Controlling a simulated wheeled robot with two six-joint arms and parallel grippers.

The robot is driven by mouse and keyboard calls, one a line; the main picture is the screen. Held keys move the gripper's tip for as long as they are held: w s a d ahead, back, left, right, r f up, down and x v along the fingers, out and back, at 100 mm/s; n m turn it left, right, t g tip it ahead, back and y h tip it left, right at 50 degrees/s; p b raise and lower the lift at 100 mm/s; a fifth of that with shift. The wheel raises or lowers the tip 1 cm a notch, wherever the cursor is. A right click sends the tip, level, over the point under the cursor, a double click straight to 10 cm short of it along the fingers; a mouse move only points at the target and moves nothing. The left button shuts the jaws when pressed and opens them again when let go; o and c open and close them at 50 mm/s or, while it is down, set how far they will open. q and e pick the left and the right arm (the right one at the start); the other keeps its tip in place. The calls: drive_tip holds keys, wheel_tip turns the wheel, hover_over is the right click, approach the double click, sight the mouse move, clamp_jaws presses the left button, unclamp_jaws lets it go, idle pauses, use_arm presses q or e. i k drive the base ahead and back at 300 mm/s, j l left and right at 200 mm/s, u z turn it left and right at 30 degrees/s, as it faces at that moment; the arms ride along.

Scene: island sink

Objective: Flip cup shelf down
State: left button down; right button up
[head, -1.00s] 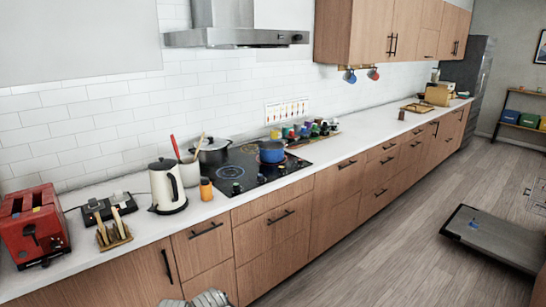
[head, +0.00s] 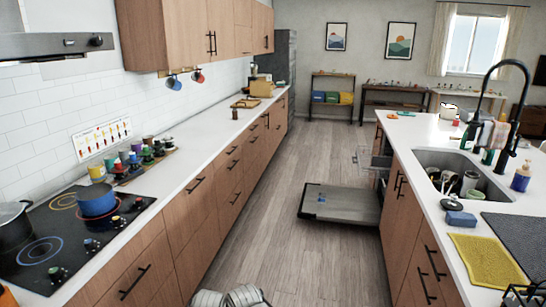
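In the head view, an open appliance door (head: 340,204) lies flat and low beside the island, with a small blue item on it. It looks like a dishwasher door. A wire rack (head: 374,163) shows just behind it at the island's side, small and partly hidden by the island. I cannot make out a cup shelf in it. Neither gripper can be made out. Only a grey rounded part of my own body shows at the bottom edge.
The island counter (head: 417,155) on the right holds a sink (head: 462,173), a black faucet (head: 499,75) and a yellow mat (head: 486,262). The long counter with the cooktop (head: 60,235) runs along the left. The wooden floor (head: 310,255) between them is clear up to the low door.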

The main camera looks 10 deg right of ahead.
sight(387, 162)
drive_tip(key=i+l+z, duration=0.1)
drive_tip(key=i+z, duration=0.25)
drive_tip(key=i, duration=0.35)
drive_tip(key=i+j+z, duration=0.1)
drive_tip(key=i+z, duration=0.25)
drive_tip(key=i, duration=0.4)
drive_tip(key=i+j+z, duration=0.1)
drive_tip(key=i+z, duration=0.35)
drive_tip(key=i, duration=0.15)
drive_tip(key=i+j+z, duration=0.3)
drive_tip(key=i+z, duration=0.2)
drive_tip(key=i+j+z, duration=0.9)
drive_tip(key=j, duration=0.3)
drive_tip(key=i+j+z, duration=0.3)
drive_tip(key=j+z, duration=0.2)
drive_tip(key=j, duration=0.25)
